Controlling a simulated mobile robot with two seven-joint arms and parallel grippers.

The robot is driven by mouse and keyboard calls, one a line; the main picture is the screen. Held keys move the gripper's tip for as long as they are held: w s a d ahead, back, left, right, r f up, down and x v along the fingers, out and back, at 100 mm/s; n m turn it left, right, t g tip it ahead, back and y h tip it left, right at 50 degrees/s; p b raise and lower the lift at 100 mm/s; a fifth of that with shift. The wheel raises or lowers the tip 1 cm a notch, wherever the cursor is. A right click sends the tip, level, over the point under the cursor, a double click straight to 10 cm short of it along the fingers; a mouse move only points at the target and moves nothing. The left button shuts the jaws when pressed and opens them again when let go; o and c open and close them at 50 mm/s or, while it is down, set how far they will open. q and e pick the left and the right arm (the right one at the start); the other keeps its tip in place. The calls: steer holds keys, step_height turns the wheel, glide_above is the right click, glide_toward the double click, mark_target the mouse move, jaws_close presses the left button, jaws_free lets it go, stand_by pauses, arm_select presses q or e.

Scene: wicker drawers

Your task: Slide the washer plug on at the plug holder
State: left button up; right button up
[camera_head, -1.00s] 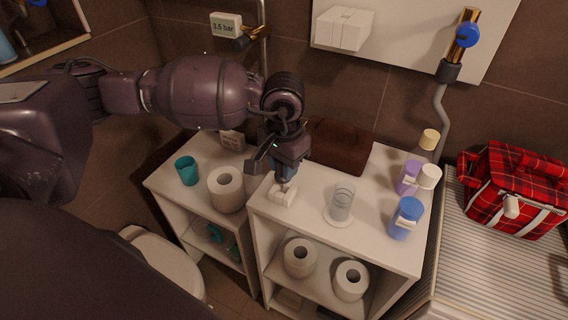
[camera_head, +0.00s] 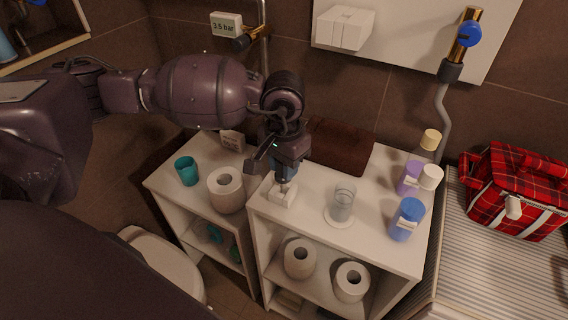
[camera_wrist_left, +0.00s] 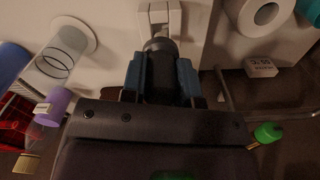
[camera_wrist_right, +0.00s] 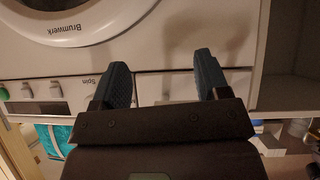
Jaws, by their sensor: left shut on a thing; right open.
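The plug holder looks to be the small white block (camera_head: 283,198) on the white shelf top; it shows in the left wrist view (camera_wrist_left: 160,14) too. My left gripper (camera_head: 286,180) points down just above it. It is shut on a dark grey plug (camera_wrist_left: 161,47), held between its blue pads. The plug's far end meets or overlaps the white block; I cannot tell how far it is on. The gripper partly hides the plug in the head view. My right gripper (camera_wrist_right: 160,85) is open and empty, in front of a white washing machine (camera_wrist_right: 75,60).
A glass (camera_head: 342,203) on a white coaster stands right of the block, with a blue bottle (camera_head: 407,220) and other bottles beyond. A toilet roll (camera_head: 226,189) and teal cup (camera_head: 187,170) stand left.

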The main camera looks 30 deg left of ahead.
arm_select(q)
steer(key=shift+f+b, duration=1.25)
steer(key=shift+f, duration=0.7)
arm_select(e)
steer(key=shift+g, duration=0.3)
steer(key=shift+s+f, duration=0.25)
steer(key=shift+f, duration=0.4)
steer(key=shift+s+f, duration=0.2)
steer(key=shift+f, duration=0.4)
steer(key=shift+s+f, duration=0.25)
steer(key=shift+f, duration=0.4)
arm_select(q)
steer(key=o, duration=1.1)
step_height(320, 180, up, 3)
steer(key=shift+f, duration=0.1)
step_height(320, 180, up, 8)
steer(key=shift+f+p, duration=0.1)
steer(key=shift+p, duration=0.3)
arm_select(e)
steer(key=w+r, duration=0.2)
steer(key=r, duration=0.1)
steer(key=shift+a+r, duration=0.15)
steer(key=shift+r, duration=0.05)
steer(key=shift+w+t, duration=0.1)
steer(key=shift+t, duration=0.3)
